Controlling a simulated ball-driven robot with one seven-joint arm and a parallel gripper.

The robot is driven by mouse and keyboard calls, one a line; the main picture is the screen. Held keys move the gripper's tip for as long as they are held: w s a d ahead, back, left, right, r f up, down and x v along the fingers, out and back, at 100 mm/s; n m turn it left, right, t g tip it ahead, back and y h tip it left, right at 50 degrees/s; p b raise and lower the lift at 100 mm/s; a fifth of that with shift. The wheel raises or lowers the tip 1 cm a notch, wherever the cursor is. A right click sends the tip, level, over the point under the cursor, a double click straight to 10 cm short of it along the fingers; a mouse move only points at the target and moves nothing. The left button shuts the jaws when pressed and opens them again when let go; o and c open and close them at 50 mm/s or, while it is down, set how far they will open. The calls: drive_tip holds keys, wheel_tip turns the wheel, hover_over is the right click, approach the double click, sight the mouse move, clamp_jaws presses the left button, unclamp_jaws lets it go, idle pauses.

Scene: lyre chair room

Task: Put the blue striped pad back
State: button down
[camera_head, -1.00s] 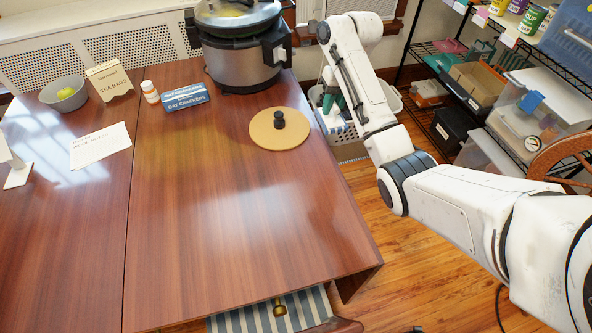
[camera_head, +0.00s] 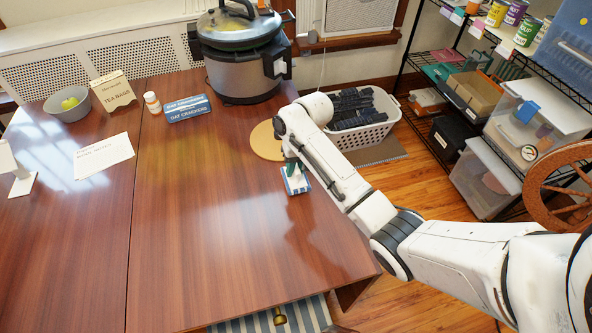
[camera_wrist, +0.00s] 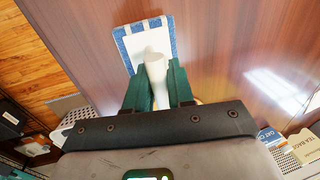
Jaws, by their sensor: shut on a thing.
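The blue striped pad (camera_head: 298,187) is a small flat piece with a white face and a blue-and-white striped edge. In the wrist view the pad (camera_wrist: 134,46) lies beyond the fingertips, with a pale upright grip (camera_wrist: 153,70) standing up from it. My gripper (camera_wrist: 157,76) has green fingers closed around this pale grip. In the head view my gripper (camera_head: 290,165) is over the right part of the wooden table (camera_head: 215,235), with the pad below it. I cannot tell whether the pad touches the tabletop. The arm hides part of the pad.
A round tan board (camera_head: 264,140) lies partly behind my arm. A striped seat (camera_head: 300,317) shows below the table's front edge. A white basket (camera_head: 365,136) sits on the floor. The table's front middle is clear.

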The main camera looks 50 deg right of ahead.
drive_tip(key=shift+d+f, duration=0.1)
drive_tip(key=shift+f, duration=0.85)
drive_tip(key=shift+f, duration=0.1)
drive_tip(key=c, duration=1)
unclamp_jaws()
